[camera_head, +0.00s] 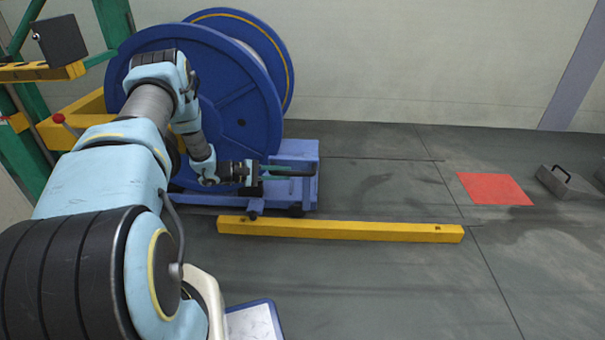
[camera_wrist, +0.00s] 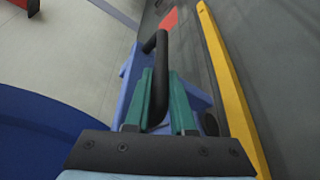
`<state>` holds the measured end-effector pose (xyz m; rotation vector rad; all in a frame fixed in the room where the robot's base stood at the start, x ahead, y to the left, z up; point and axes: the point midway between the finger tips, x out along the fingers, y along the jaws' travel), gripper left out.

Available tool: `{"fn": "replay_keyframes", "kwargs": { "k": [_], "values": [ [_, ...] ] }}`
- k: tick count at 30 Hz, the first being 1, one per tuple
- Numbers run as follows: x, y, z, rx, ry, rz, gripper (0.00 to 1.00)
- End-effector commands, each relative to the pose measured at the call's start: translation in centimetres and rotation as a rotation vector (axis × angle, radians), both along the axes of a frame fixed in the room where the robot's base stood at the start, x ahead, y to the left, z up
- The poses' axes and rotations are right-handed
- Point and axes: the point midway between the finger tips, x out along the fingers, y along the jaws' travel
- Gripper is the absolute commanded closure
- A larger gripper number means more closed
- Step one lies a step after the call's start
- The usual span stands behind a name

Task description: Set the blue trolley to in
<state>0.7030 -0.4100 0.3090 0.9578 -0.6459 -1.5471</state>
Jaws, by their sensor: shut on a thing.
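The blue trolley (camera_head: 305,155) stands on the floor behind the yellow bar, with a large blue reel (camera_head: 235,100) on or right above it. My gripper (camera_head: 285,170) is at the trolley's right end. In the wrist view, my gripper's green fingers (camera_wrist: 166,100) are shut on the trolley's black handle (camera_wrist: 160,50), which lies between them. The trolley's blue deck (camera_wrist: 200,98) shows beside and beyond the fingers. My arm hides part of the reel and the trolley's left portion.
A yellow floor bar (camera_head: 340,229) runs along the trolley's front side. A red floor square (camera_head: 495,188) and a grey block with a handle (camera_head: 566,182) lie to the right. A green and yellow frame (camera_head: 75,112) stands at left. The floor between trolley and red square is clear.

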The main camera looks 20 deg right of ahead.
Motion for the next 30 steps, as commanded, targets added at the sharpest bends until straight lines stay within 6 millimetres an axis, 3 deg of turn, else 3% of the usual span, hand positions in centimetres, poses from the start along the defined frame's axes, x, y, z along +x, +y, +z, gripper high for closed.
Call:
{"fn": "replay_keyframes", "kwargs": {
  "k": [9, 22, 23, 30],
  "values": [
    [0.5, 1.5, 0.3, -0.016, 0.003, -0.017, 1.0],
    [0.4, 1.7, 0.3, -0.019, 0.006, -0.022, 1.0],
    [0.4, 1.7, 0.4, -0.019, 0.007, -0.023, 0.74],
    [0.6, 2.0, 0.2, -0.014, 0.005, -0.016, 0.48]
  ]
}}
